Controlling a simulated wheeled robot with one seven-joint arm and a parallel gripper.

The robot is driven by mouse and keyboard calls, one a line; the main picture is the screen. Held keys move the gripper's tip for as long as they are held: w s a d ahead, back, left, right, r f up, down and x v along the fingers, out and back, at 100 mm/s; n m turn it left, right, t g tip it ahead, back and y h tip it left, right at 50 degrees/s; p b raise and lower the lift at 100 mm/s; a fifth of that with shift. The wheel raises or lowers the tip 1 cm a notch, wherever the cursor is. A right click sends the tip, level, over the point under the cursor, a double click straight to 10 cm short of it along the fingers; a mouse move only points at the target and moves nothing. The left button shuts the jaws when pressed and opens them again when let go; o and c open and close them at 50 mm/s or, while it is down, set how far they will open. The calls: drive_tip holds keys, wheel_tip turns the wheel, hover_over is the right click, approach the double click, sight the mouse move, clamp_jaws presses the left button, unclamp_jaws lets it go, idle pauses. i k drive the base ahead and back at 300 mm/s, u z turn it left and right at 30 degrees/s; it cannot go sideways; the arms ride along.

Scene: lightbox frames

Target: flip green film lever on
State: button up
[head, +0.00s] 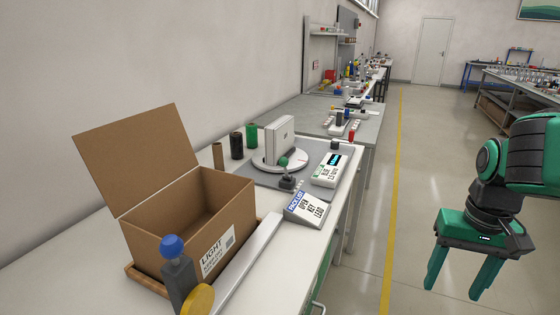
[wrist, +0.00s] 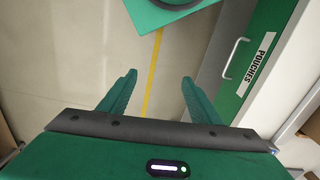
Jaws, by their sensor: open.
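A small lever with a green ball knob (head: 284,162) stands on a dark base at the front of a grey mat on the bench, in the head view. Its shaft looks close to upright; I cannot tell its on or off position. My gripper (head: 456,286) is open and empty, pointing down over the aisle floor, well to the right of the bench and the lever. In the wrist view my gripper's two green fingers (wrist: 159,82) stand apart with only floor between them. The lever does not show in the wrist view.
An open cardboard box (head: 192,222) and a blue-knobbed lever (head: 172,246) stand nearer on the bench. A sign (head: 305,207), a display box (head: 329,170) and a white device (head: 280,138) surround the green lever. A drawer labelled POUCHES (wrist: 257,65) shows in the wrist view.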

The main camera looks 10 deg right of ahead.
sight(284, 161)
drive_tip(key=k, duration=1.3)
drive_tip(key=z, duration=0.35)
drive_tip(key=i, duration=1.65)
drive_tip(key=u, duration=0.65)
